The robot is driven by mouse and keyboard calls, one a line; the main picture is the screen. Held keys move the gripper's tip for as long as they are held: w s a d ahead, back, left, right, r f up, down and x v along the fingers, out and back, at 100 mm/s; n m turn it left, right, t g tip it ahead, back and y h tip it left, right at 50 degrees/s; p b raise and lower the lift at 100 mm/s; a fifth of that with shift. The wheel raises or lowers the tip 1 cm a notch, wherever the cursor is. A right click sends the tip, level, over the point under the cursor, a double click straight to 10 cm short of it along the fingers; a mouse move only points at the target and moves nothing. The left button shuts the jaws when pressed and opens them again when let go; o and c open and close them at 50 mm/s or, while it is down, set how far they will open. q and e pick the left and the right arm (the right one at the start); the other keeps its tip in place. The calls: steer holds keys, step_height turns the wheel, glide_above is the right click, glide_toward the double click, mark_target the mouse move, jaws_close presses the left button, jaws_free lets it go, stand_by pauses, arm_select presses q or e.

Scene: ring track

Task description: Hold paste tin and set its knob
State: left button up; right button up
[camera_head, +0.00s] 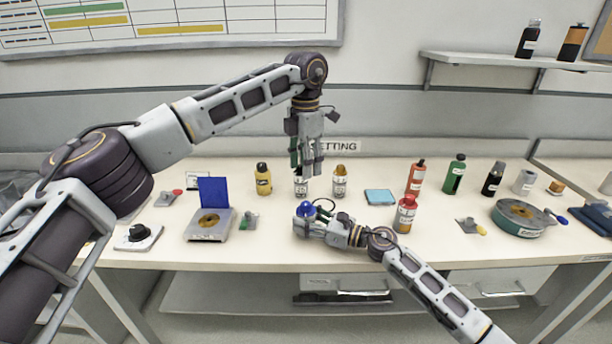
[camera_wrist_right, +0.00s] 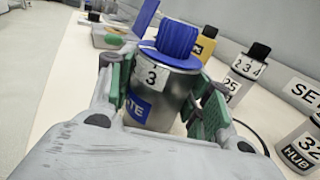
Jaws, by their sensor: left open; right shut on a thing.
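The paste tin is a silver can with a blue knob (camera_head: 305,209) at the front middle of the bench. In the right wrist view its body (camera_wrist_right: 167,92) shows a 3 on a white scale under the blue knob (camera_wrist_right: 178,38), and a blue label partly reading "TE". My right gripper (camera_head: 312,224) is shut around the tin's body, with green pads on both sides. I cannot tell whether the tin touches the bench. My left gripper (camera_head: 310,170) is open, pointing down behind and above the paste tin, in front of a similar tin (camera_head: 301,188) that it partly hides.
Another tin with a gold knob (camera_head: 340,184) and a yellow bottle (camera_head: 263,181) stand behind. A device with a raised blue lid (camera_head: 213,192) is at left. A blue pad (camera_head: 380,197) lies flat at right.

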stand_by(0.9)
steer(key=o, duration=1.2)
steer(key=shift+d, duration=0.1)
steer(key=shift+v, duration=5.9)
steer(key=shift+s, duration=0.2)
